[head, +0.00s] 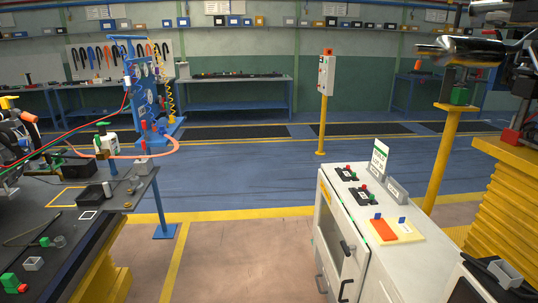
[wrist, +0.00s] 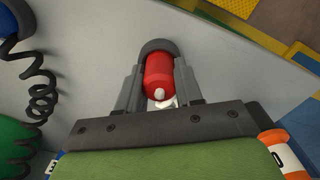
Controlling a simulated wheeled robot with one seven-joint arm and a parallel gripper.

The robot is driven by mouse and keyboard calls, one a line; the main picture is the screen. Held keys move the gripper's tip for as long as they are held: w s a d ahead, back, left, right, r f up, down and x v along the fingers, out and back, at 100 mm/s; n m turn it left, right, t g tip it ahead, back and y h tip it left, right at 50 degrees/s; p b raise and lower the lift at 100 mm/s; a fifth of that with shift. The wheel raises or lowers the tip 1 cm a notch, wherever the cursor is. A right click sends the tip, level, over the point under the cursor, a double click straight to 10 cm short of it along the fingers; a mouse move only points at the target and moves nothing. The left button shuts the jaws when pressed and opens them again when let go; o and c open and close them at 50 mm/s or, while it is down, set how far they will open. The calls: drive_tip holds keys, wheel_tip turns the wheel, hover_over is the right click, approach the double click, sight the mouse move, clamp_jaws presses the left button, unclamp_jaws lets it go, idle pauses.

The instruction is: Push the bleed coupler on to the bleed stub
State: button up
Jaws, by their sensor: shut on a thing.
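My gripper (wrist: 158,88) is shut on a red cylinder, which I take to be the bleed coupler (wrist: 158,72), in the middle of the wrist view. A grey finger lies along each side of it. A small white nub sits on its near end, with a white piece just below. A dark rounded band curves around its far end; I cannot tell whether this belongs to the coupler. A pale grey surface (wrist: 95,45) lies behind. I cannot make out the bleed stub in either view, nor my gripper in the head view.
In the wrist view a black coiled cord (wrist: 40,95) and a green rounded thing (wrist: 18,145) are at the left, an orange and white cylinder (wrist: 280,150) at the lower right. In the head view a white cabinet (head: 385,262) stands front right; open floor (head: 250,180) lies beyond.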

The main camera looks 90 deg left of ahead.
clamp_jaws()
drive_tip(key=shift+r+p, duration=2.9)
drive_tip(key=shift+r, duration=0.65)
